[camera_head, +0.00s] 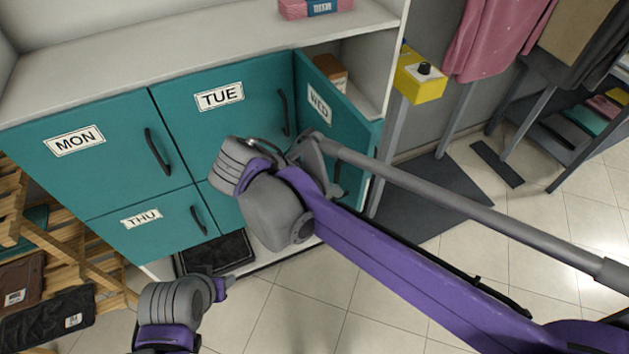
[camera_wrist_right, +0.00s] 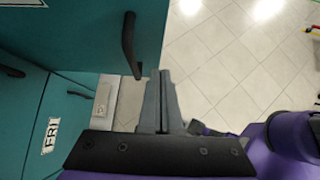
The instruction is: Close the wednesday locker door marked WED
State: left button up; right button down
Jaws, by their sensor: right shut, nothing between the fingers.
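The teal WED locker door (camera_head: 345,115) stands swung outward from its frame, with its labelled face to the left and its inside open to the right. Its dark handle (camera_wrist_right: 129,45) shows in the right wrist view near the free edge. My right gripper (camera_head: 318,165) is in front of the door's labelled face, partly hidden by my own arm. In the right wrist view my right gripper (camera_wrist_right: 162,82) is shut and empty, close below the door's free edge. I cannot tell whether it touches the door.
The MON (camera_head: 75,142), TUE (camera_head: 245,115) and THU (camera_head: 140,228) doors are shut. The FRI door (camera_wrist_right: 68,110) is beside my right gripper. A brown box (camera_head: 328,70) sits in the WED compartment. A yellow control box (camera_head: 420,75) stands to the right.

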aim_at(361, 185)
jog(key=d, duration=0.1)
jog(key=w+d, duration=0.1)
jog(key=d, duration=0.1)
jog(key=shift+w+d+f+p, duration=0.1)
jog(key=shift+w+d+p, duration=0.25)
jog(key=shift+d+p, duration=0.05)
pick_arm(q)
jog(key=shift+w+r, duration=0.25)
jog(key=shift+r, duration=0.3)
pick_arm(e)
jog(key=shift+d, duration=0.1)
